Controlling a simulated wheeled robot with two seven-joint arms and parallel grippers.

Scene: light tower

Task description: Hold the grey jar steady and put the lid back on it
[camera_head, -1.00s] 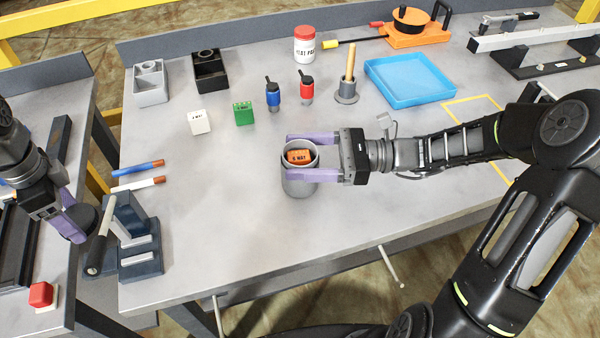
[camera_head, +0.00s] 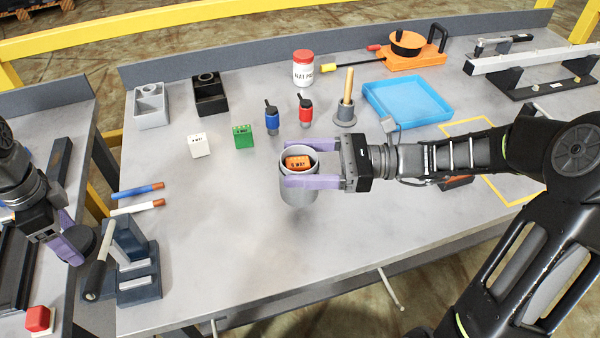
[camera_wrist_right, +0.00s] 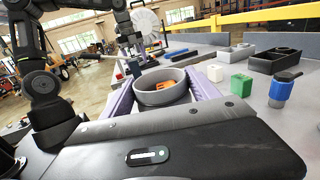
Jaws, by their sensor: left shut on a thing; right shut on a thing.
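The grey jar (camera_head: 299,190) is upright and open at the top, with an orange lettered block (camera_head: 298,162) inside. My right gripper (camera_head: 311,163) is shut on the jar, its purple fingers on opposite sides. The jar's open rim (camera_wrist_right: 165,92) also shows between the fingers in the right wrist view. I cannot tell whether its base touches the table. My left gripper (camera_head: 72,248) is at the far left, shut on a dark round piece that looks like the lid (camera_head: 84,242). This piece is well apart from the jar and partly hidden by the fingers.
A dark clamp-like fixture (camera_head: 138,265) and two markers (camera_head: 138,199) lie between the grippers. The table in front is clear.

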